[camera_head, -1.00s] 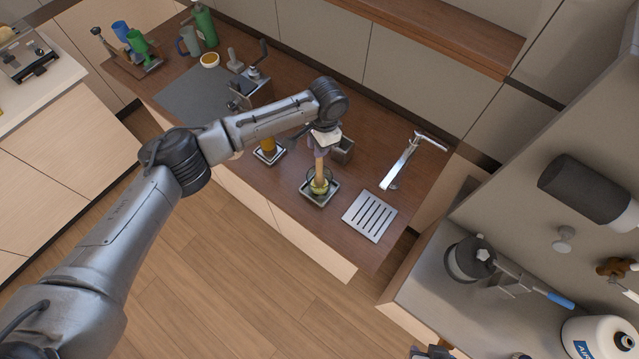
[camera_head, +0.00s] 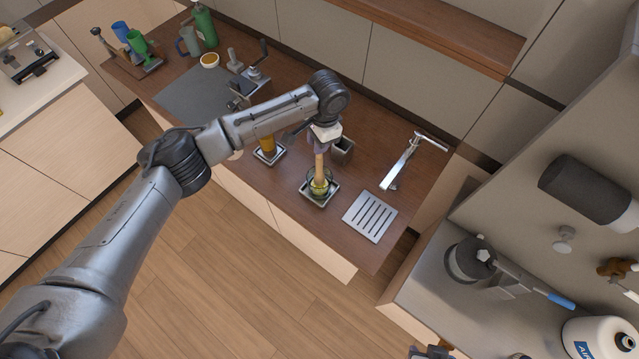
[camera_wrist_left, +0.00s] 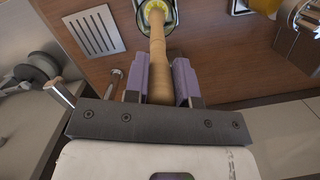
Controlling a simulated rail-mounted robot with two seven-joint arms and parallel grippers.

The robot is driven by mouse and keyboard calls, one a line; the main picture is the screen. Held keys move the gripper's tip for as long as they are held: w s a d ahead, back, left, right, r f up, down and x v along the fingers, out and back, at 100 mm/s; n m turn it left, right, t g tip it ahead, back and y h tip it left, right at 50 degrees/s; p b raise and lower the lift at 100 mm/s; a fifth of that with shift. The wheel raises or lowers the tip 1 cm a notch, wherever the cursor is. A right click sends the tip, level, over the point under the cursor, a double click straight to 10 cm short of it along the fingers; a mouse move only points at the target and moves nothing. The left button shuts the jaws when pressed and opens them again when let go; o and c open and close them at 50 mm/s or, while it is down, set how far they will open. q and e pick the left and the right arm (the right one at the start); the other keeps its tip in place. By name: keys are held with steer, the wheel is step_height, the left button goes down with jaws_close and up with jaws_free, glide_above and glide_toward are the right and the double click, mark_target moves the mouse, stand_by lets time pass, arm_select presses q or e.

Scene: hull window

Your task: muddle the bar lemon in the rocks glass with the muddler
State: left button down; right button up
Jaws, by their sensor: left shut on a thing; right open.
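The rocks glass (camera_head: 311,178) stands on a small square tray (camera_head: 309,199) on the wooden counter. Yellow-green lemon (camera_head: 319,188) shows inside it around the muddler's lower end. My left gripper (camera_head: 321,147) is shut on the wooden muddler (camera_head: 319,170), above the glass. The muddler's lower end is inside the glass. In the left wrist view, the muddler (camera_wrist_left: 158,65) lies between the purple-grey fingers, and the glass (camera_wrist_left: 143,22) is at the top edge. The muddler's tip against the lemon is hard to see. Dark parts of my right gripper (camera_head: 432,352) show at the bottom edge.
A slotted drain plate (camera_head: 370,217) and a tap (camera_head: 404,165) are right of the glass. An amber drink (camera_head: 268,146) on another tray is to the left. Counter between glass and front edge is narrow.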

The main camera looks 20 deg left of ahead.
arm_select(q)
steer(key=shift+r, duration=0.2)
steer(key=shift+f, duration=0.2)
steer(key=shift+f+b, duration=0.3)
steer(key=shift+f, duration=1.05)
